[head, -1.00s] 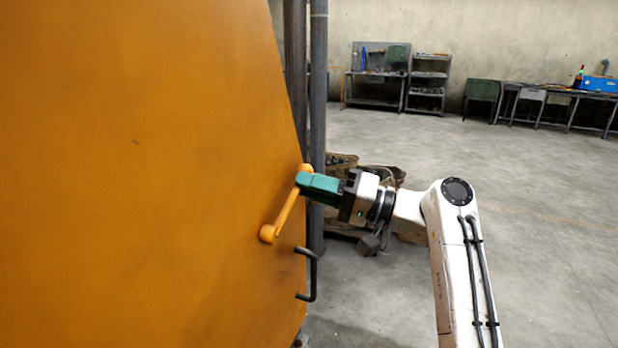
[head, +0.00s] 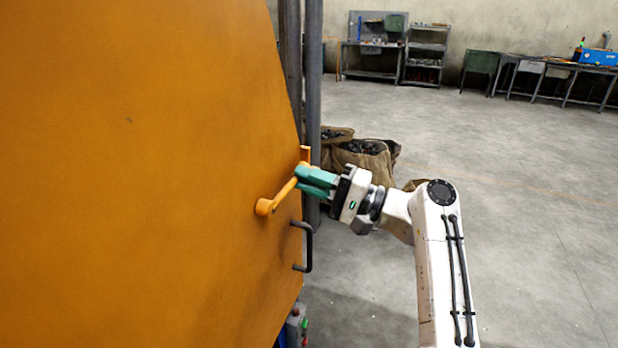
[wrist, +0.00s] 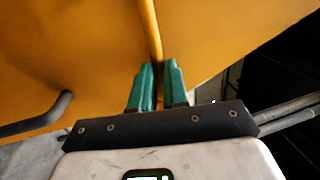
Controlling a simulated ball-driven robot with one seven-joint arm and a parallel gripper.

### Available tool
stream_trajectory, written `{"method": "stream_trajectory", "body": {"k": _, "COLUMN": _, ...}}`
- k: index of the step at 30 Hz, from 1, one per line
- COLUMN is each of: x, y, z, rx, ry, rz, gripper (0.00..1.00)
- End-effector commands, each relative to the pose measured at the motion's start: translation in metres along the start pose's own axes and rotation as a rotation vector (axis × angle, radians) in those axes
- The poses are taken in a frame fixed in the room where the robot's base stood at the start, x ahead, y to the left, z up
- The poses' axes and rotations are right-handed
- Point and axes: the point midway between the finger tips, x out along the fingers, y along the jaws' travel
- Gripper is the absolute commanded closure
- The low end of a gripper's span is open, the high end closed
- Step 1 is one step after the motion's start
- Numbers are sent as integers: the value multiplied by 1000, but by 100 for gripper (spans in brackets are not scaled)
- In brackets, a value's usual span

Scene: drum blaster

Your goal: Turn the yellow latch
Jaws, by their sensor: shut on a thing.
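The yellow latch (head: 279,196) is an orange-yellow lever on the large orange door panel. Its round pivot is at the lower left and its arm slants up to the right. My gripper (head: 303,179), with green fingers, is shut on the outer end of the latch, near the panel's right edge. In the wrist view the latch (wrist: 152,35) runs down between the two green fingertips (wrist: 158,70). The fingers hide its end in the head view. A small orange bracket (head: 305,154) stands at the panel edge, just above the fingers.
A dark door handle (head: 309,246) sticks out below the latch; it shows at left in the wrist view (wrist: 40,118). Dark vertical posts (head: 314,80) and filled sacks (head: 362,157) stand behind. Open floor lies right, with workbenches far back.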

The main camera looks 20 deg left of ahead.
Motion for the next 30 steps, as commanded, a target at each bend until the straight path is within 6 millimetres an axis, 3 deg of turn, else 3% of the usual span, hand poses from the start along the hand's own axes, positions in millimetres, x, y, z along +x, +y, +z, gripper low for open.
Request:
{"method": "stream_trajectory", "body": {"k": 7, "x": -2, "y": 2, "z": -2, "rx": 8, "ry": 9, "rz": 1, "gripper": 100}}
{"method": "stream_trajectory", "body": {"k": 8, "x": -2, "y": 2, "z": -2, "rx": 8, "ry": 9, "rz": 1, "gripper": 83}}
{"method": "stream_trajectory", "body": {"k": 15, "x": -2, "y": 2, "z": -2, "rx": 5, "ry": 7, "rz": 1, "gripper": 60}}
{"method": "stream_trajectory", "body": {"k": 24, "x": -4, "y": 2, "z": -1, "rx": 3, "ry": 4, "rz": 0, "gripper": 60}}
{"method": "stream_trajectory", "body": {"k": 30, "x": -32, "y": 4, "z": -2, "rx": 1, "ry": 7, "rz": 0, "gripper": 60}}
